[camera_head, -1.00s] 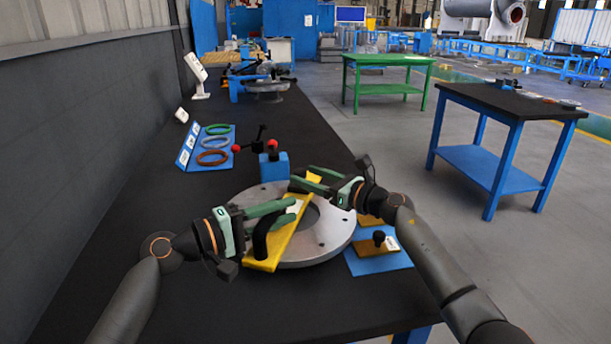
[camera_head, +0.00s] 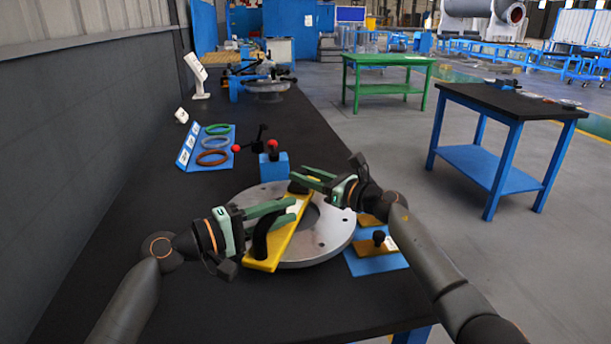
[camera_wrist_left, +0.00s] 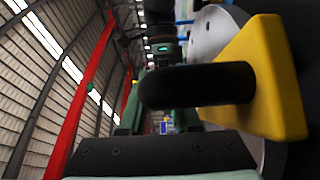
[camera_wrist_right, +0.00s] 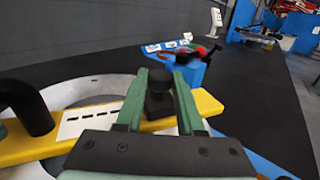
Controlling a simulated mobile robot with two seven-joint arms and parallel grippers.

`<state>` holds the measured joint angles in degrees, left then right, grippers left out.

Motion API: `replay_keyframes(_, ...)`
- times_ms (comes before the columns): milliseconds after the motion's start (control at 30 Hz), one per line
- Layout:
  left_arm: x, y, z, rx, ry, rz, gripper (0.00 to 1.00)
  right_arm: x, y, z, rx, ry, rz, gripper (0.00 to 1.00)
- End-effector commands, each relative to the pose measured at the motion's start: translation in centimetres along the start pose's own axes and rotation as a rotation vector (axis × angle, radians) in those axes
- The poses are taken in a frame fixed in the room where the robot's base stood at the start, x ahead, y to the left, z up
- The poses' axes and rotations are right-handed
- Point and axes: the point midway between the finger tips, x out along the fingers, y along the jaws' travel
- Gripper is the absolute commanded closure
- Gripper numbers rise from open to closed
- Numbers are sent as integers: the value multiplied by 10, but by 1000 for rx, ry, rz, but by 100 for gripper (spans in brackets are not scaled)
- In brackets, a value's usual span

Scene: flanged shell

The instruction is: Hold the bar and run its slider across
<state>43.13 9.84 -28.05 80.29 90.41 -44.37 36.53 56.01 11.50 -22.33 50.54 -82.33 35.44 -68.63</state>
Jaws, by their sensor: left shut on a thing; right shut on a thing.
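The yellow bar (camera_head: 262,265) lies slantwise across the grey flange ring (camera_head: 335,232). A black arched handle (camera_head: 261,240) stands at its near end; it looms large in the left wrist view (camera_wrist_left: 195,85). My left gripper (camera_head: 280,212) is shut on this handle. The black slider (camera_head: 297,187) is near the bar's far end; its knob (camera_wrist_right: 160,88) sits between my right gripper's (camera_head: 308,179) green fingers, which are shut on it. A white marked strip (camera_wrist_right: 90,120) shows on the bar between handle and slider. The fingers partly hide the slider.
A blue clamp block (camera_head: 273,165) with red-knobbed levers stands just behind the ring. A blue plate (camera_head: 378,262) with a black-knobbed yellow piece lies at right. Coloured rings (camera_head: 213,157) lie on a blue board at back left. The bench's near left is clear.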

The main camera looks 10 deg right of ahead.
Motion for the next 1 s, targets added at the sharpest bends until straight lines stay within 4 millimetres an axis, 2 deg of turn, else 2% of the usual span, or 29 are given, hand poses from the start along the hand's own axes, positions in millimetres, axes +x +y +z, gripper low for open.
replay_keyframes(33, 0, 4, 0, 5, 1, 8, 100, 0, 0, 0, 0, 0, -1, 90)
replay_keyframes(133, 0, 4, 0, 5, 1, 8, 100, 0, 0, 0, 0, 1, -1, 100)
replay_keyframes(1000, 0, 5, 0, 5, 2, 9, 100, 0, -1, 0, 0, 1, -1, 100)
